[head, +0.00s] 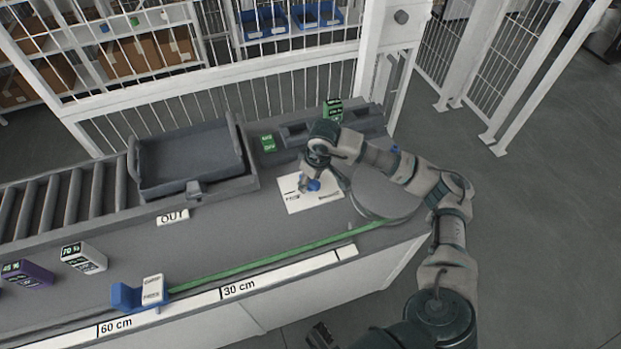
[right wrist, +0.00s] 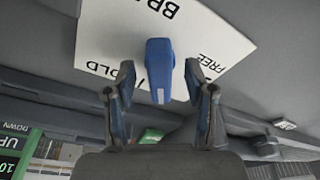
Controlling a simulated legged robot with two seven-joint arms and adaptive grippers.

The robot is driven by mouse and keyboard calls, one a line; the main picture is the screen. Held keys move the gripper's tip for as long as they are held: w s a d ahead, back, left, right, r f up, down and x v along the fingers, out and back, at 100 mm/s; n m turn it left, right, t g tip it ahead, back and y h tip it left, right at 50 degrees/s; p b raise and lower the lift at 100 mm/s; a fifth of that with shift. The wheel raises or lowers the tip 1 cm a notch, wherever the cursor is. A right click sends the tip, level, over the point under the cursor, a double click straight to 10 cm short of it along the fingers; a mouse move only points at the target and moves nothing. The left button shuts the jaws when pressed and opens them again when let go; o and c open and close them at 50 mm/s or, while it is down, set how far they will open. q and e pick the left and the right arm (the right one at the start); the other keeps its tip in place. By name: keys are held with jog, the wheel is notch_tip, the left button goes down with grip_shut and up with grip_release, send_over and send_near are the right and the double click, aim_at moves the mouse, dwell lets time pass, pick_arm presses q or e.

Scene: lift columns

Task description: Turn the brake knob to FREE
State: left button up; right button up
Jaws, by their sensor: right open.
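The brake knob (head: 313,185) is a small blue lever on a white label plate (head: 326,196) on the grey bench. In the right wrist view the knob (right wrist: 158,70) stands on the plate (right wrist: 105,40), which bears a partly cut-off "BRA", "OLD" to the left and "FREE" to the right. The knob covers part of the left word and is not on FREE. My right gripper (head: 307,182) is over the plate. In the right wrist view its open fingers (right wrist: 160,88) stand either side of the knob, with gaps showing. My left gripper is not clearly seen.
A grey tray (head: 190,188) sits left of the plate, by the rollers (head: 70,200). A green display (head: 333,110) and a round grey disc (head: 385,200) are near my right arm. A blue slider (head: 126,297) stands on the ruled front edge. A white fence is behind.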

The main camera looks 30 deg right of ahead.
aim_at(312, 184)
jog(key=r+p, duration=0.1)
jog(key=r, duration=0.1)
jog(key=s+r+p, duration=0.1)
jog(key=r+p, duration=0.1)
jog(key=r, duration=0.1)
jog(key=r+p, duration=0.1)
jog(key=r, duration=0.2)
jog(key=shift+s+a+r, duration=0.2)
jog(key=shift+s+r, duration=0.05)
jog(key=shift+s, duration=0.1)
pick_arm(q)
jog(key=r, duration=0.1)
jog(key=w+r, duration=0.1)
jog(key=r, duration=0.3)
jog(key=shift+w+r, duration=0.1)
jog(key=shift+w, duration=0.15)
pick_arm(e)
jog(key=shift+f, duration=0.1)
